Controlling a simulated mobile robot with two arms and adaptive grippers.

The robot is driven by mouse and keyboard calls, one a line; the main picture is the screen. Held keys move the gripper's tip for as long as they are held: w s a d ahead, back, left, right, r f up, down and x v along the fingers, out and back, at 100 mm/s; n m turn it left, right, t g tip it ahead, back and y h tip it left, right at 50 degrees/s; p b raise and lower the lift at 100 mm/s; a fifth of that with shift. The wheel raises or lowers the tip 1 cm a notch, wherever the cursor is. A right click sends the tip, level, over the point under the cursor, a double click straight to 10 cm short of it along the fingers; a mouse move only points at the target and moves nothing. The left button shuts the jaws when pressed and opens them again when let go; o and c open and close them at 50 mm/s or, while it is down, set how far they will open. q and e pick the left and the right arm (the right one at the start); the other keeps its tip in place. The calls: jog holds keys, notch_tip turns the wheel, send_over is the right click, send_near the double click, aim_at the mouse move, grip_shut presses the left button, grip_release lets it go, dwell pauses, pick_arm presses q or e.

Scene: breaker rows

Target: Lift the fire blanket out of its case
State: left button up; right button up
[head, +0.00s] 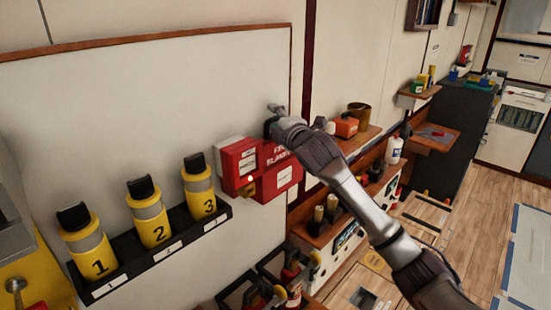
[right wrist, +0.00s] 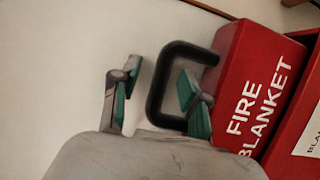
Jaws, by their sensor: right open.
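The fire blanket (head: 277,155) is a red block with white lettering, standing in its red case (head: 277,183) on the white wall panel. In the right wrist view the blanket (right wrist: 255,75) has a black loop handle (right wrist: 157,92), and part of the case (right wrist: 300,125) shows at the right edge. My right gripper (head: 275,120) is at the top of the blanket, open. In the right wrist view its green-padded fingers (right wrist: 160,98) appear on either side of the handle's outer bar, with the right finger seeming inside the loop. Contact cannot be told. My left gripper is not in view.
Yellow numbered canisters (head: 149,213) stand in a black rack (head: 160,250) further left. A wooden shelf (head: 350,143) with an orange box (head: 345,127) is on the right, near my right arm.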

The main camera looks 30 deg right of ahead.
jog(key=shift+s, duration=0.1)
jog(key=shift+c, duration=1.4)
grip_shut()
jog(key=shift+r, duration=0.1)
